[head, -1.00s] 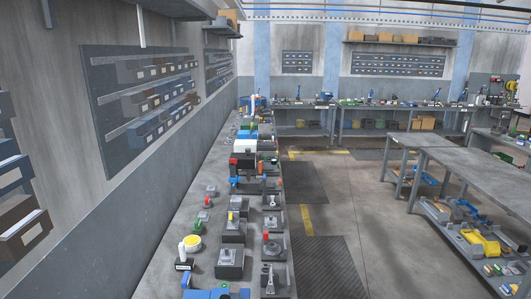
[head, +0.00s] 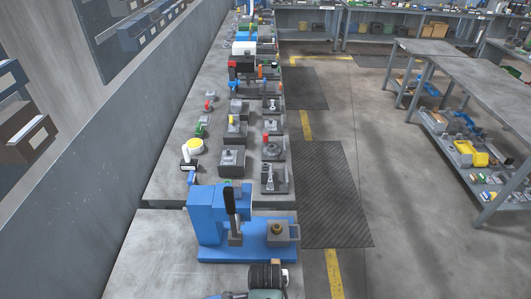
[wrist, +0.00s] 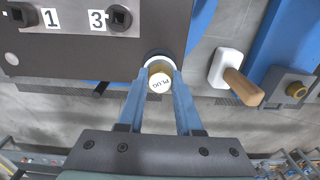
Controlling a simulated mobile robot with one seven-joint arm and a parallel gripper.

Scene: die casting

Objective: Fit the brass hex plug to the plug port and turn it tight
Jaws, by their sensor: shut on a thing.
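In the wrist view the brass plug (wrist: 160,82), with a pale end face lettered "PLUG", is between the two blue fingers of my gripper (wrist: 160,88). The gripper is shut on it. A pale ring shows just behind the plug, at the lower edge of a dark panel (wrist: 95,52). The plug hides what lies behind it, so I cannot tell whether it touches or enters a port. The panel carries dark round fittings beside labels 1 (wrist: 19,14) and 3 (wrist: 118,17). I cannot make out my gripper or the plug in the head view.
A white block with a wooden handle (wrist: 243,87) lies right of the fingers. A blue press (head: 207,220) stands on the near bench. Several fixtures line the bench beyond it. Floor with dark mats (head: 325,190) is clear to the right, before another grey table (head: 470,75).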

